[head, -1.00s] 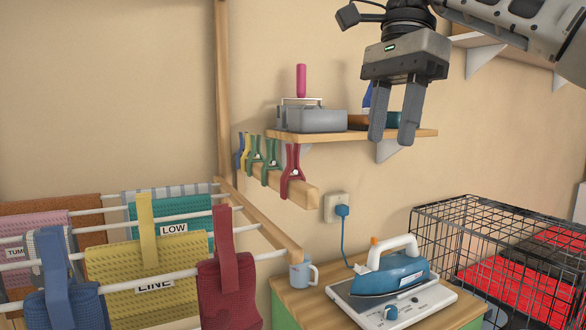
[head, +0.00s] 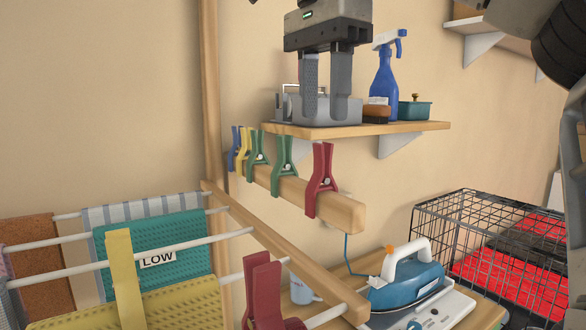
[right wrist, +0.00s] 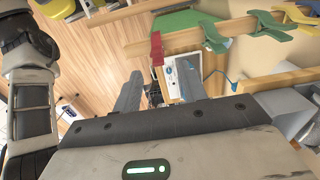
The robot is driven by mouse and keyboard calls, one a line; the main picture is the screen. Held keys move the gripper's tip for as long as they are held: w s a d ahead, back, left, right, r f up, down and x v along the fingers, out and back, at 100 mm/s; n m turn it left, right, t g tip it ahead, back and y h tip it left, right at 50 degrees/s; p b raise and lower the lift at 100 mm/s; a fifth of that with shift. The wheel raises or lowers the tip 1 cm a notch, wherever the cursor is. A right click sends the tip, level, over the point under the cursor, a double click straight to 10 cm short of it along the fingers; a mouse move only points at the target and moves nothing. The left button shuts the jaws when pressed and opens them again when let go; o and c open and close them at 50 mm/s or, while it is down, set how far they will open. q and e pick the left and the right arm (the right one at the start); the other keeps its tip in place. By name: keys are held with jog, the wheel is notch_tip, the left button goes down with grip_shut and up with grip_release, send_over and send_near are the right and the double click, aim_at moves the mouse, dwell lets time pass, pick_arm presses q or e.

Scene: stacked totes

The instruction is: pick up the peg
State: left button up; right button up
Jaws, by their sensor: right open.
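Several pegs are clipped in a row on a wooden bar (head: 345,214) in the head view: a red peg (head: 322,180) nearest the bar's end, a green peg (head: 284,156), another green peg (head: 258,150), a yellow peg (head: 244,150) and a blue peg (head: 235,147). My right gripper (head: 325,112) is open and empty, fingers down, showing above the bar's end and in front of the shelf. In the right wrist view, the red peg (right wrist: 157,50) lies beyond the open fingers, apart from them. My left gripper is not in view.
A shelf (head: 420,127) behind holds a grey box, a blue spray bottle (head: 384,75) and a teal pot (head: 415,109). Below are a drying rack (head: 290,250) with cloths and large pegs, an iron (head: 405,275) and a wire cage (head: 480,210).

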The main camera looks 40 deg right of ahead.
aim_at(323, 143)
jog(key=shift+w+f, duration=0.25)
jog(key=shift+f, duration=0.35)
jog(key=shift+s+f, duration=0.25)
jog(key=shift+s+a+f, duration=0.1)
jog(key=shift+s+f, duration=0.05)
jog(key=shift+f, duration=1.15)
jog(key=shift+s+a+f, duration=0.1)
jog(key=shift+f, duration=1.2)
grip_shut()
